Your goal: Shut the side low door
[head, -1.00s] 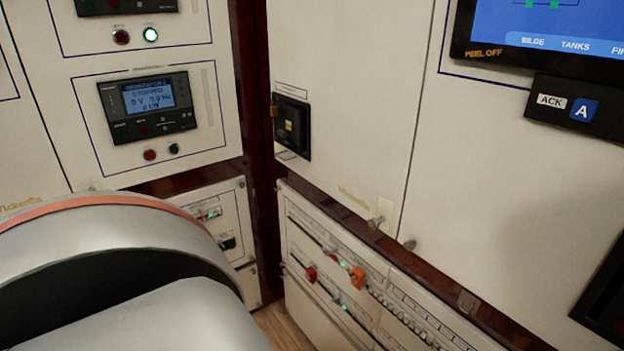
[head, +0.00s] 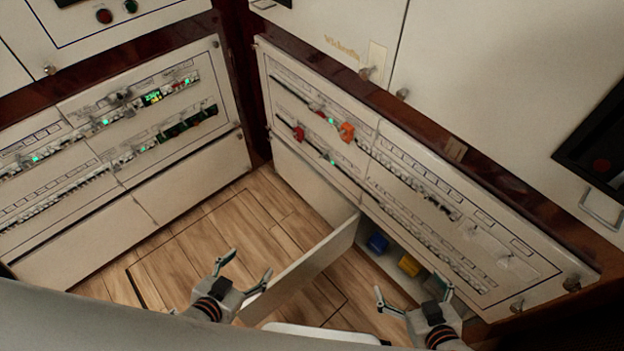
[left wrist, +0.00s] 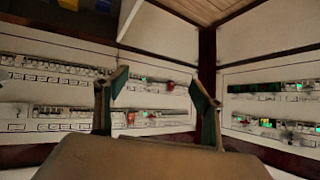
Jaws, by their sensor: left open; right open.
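The side low door (head: 310,268) is a white panel standing open, swung out over the floor from the bottom of the right-hand breaker wall. Its upper edge runs from the compartment towards me. In the left wrist view, which looks upside down, a white panel that seems to be the door (left wrist: 128,16) shows at the top. My left gripper (head: 247,268) is open and empty, left of the door near its free end; whether it touches is unclear. My right gripper (head: 413,290) is open and empty, right of the door, before the open compartment.
A blue box (head: 378,243) and a yellow box (head: 410,265) sit inside the compartment. Breaker rows (head: 420,190) with knobs line the wall above it. Another breaker panel (head: 110,130) stands at left. The wooden floor (head: 190,245) left of the door is clear.

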